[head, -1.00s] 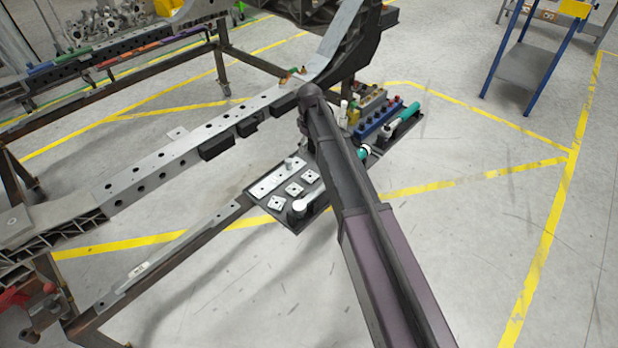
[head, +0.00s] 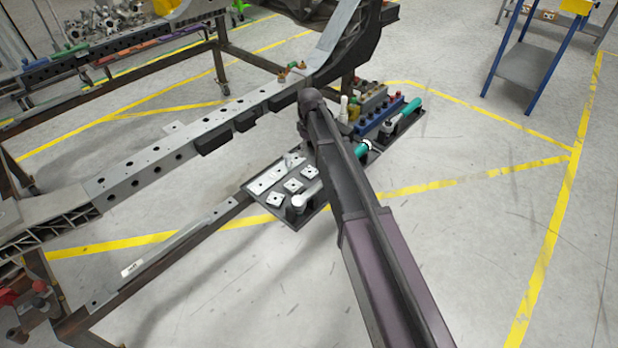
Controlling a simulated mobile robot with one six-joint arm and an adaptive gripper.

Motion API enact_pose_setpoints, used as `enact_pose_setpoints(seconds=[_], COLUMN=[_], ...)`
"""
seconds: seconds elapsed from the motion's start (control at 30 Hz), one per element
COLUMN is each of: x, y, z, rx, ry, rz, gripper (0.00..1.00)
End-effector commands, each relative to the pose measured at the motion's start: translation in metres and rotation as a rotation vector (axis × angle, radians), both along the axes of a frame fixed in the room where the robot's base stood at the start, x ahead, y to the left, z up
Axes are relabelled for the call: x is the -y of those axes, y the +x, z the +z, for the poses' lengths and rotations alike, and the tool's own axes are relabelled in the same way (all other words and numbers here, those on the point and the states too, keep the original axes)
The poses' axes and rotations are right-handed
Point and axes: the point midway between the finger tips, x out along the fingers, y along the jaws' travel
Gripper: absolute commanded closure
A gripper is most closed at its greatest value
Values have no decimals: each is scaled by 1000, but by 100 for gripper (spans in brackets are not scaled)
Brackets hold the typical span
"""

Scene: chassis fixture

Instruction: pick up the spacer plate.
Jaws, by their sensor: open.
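Three small square pale plates with a hole in each lie in a row on a dark tray (head: 318,212), below the chassis rail in the head view: a near one (head: 275,199), a middle one (head: 293,186) and a far one (head: 308,172). A longer pale plate with holes (head: 265,180) lies beside them on the left. I cannot tell from looks alone which is the spacer plate. My arm crosses the tray's right part in the picture. My gripper is hidden behind the arm, and no fingers show.
A blue block with knobs (head: 380,119) stands farther back. The long grey chassis rail (head: 190,158) runs along the left. Open floor lies at the right.

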Motion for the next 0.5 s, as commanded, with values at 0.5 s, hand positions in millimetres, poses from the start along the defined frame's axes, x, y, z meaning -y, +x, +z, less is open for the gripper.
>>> enact_pose_setpoints(seconds=[0.5], x=[-1], y=[0], z=[-41], rx=[0], ry=[0], rz=[1], gripper=[0])
